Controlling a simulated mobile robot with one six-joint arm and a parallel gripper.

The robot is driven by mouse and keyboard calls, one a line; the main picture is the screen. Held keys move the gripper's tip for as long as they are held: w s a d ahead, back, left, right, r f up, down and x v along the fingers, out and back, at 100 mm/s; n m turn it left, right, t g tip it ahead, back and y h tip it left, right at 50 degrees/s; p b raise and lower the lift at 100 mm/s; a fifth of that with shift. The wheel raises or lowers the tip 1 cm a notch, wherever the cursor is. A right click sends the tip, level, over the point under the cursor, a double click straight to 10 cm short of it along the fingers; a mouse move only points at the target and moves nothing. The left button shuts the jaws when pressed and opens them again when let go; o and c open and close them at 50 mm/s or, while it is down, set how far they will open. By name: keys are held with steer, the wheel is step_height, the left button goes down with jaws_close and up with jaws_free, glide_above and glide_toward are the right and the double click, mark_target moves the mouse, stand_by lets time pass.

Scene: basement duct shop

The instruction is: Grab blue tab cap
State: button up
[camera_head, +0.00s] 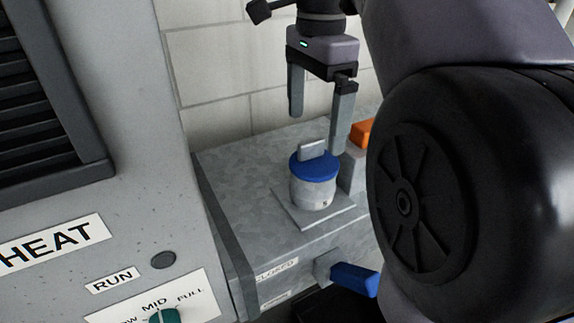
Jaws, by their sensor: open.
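The blue tab cap (317,171) is a round blue lid with a grey upright tab (312,149) on top. It sits on a short grey cylinder (312,192) that rises from a square plate on the metal duct box. My gripper (318,134) points down above and slightly behind the cap. Its two grey fingers are apart, with nothing between them. The right fingertip appears close to the cap in the picture; I cannot tell the exact gap in depth.
A grey panel (135,150) marked HEAT, with a green knob (163,318), stands at the left. A blue handle (354,279) sticks out of the duct box (244,165) front by a CLOSED label. An orange part (361,132) lies right of the cap. A block wall is behind.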

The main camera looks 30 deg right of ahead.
mark_target(314, 161)
steer(key=f, duration=0.1)
steer(key=f+b, duration=0.1)
steer(key=f, duration=0.1)
steer(key=s+f+b, duration=0.1)
steer(key=f, duration=0.1)
steer(key=shift+d+f, duration=0.1)
steer(key=shift+f, duration=0.1)
steer(key=shift+w+f, duration=0.1)
steer(key=shift+w, duration=0.3)
steer(key=shift+c, duration=0.2)
steer(key=shift+s, duration=0.2)
steer(key=c, duration=0.7)
steer(key=shift+w, duration=0.1)
steer(key=c, duration=0.7)
